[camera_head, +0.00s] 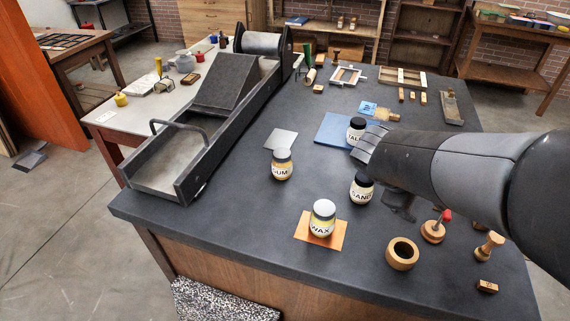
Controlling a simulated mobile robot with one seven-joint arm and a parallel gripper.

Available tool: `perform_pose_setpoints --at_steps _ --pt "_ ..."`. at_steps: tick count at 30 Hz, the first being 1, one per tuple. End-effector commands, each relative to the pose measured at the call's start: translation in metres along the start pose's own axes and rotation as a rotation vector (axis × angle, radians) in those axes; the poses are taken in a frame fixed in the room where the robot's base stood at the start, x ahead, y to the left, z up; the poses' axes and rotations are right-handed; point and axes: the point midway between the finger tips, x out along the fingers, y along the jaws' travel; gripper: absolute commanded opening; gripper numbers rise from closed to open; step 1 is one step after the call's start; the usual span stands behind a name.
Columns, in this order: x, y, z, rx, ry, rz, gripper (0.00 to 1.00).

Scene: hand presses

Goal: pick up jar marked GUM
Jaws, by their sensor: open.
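My arm reaches in from the right.
The WAX jar (322,219) stands on an orange square (301,232) in front. A grey plate (281,139) lies behind GUM. The press bed (187,150) is at left; a wooden ring (402,254) is front right.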

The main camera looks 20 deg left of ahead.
Motion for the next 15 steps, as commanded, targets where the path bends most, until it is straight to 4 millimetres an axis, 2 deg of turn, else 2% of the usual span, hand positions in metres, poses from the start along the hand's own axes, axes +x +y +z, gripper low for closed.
perform_pose_setpoints --at_steps 1,8,11,15 --pt "0.000 0.004 -0.020 -0.098 -0.020 0.051 0.81" --pt "-0.013 0.025 -0.113 -0.519 -0.116 0.342 0.81" --pt "-0.028 0.026 -0.159 -0.695 -0.158 0.488 0.81" --pt "-0.056 0.015 -0.229 -0.928 -0.217 0.710 0.81"
